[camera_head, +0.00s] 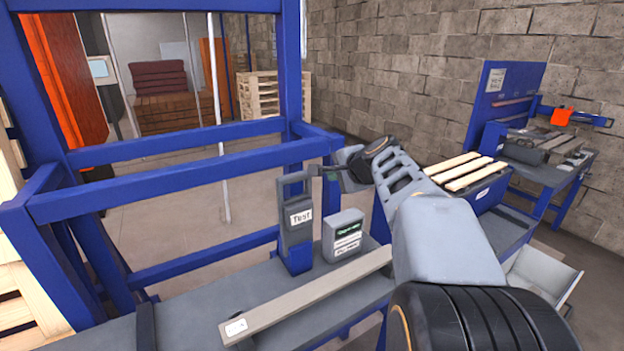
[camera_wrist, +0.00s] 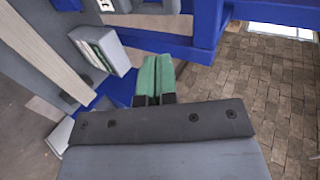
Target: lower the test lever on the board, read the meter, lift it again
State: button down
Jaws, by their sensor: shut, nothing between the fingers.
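The test board (camera_head: 296,250) is a dark narrow stand with a blue base and a white "Test" label, on the grey bench. Its lever, a dark loop-like handle (camera_head: 295,182), stands upright at the top. Right of it is the meter (camera_head: 344,236), a grey box with a green display and white label strips; the reading is too small to tell. It also shows in the wrist view (camera_wrist: 104,48). My gripper (camera_head: 318,171) is right of the lever's top, close to it; whether they touch I cannot tell. In the wrist view its green fingers (camera_wrist: 153,76) are together and empty.
A long grey beam (camera_head: 310,298) lies along the bench in front of the meter. Blue gantry rails (camera_head: 190,200) stand behind the board. Right of my arm are a slatted pallet piece (camera_head: 466,168) and a second blue workstation (camera_head: 550,170) by the brick wall.

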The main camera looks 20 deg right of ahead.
jog(key=x, duration=0.3)
jog(key=p+x, duration=0.1)
jog(key=x, duration=0.2)
jog(key=r+x, duration=0.1)
jog(key=x, duration=0.2)
jog(key=shift+w+a+f+p, duration=0.15)
jog(key=shift+w+a+p, duration=0.15)
jog(key=shift+w, duration=0.4)
jog(key=shift+w+f, duration=0.1)
jog(key=shift+w, duration=0.7)
jog(key=shift+p, duration=0.3)
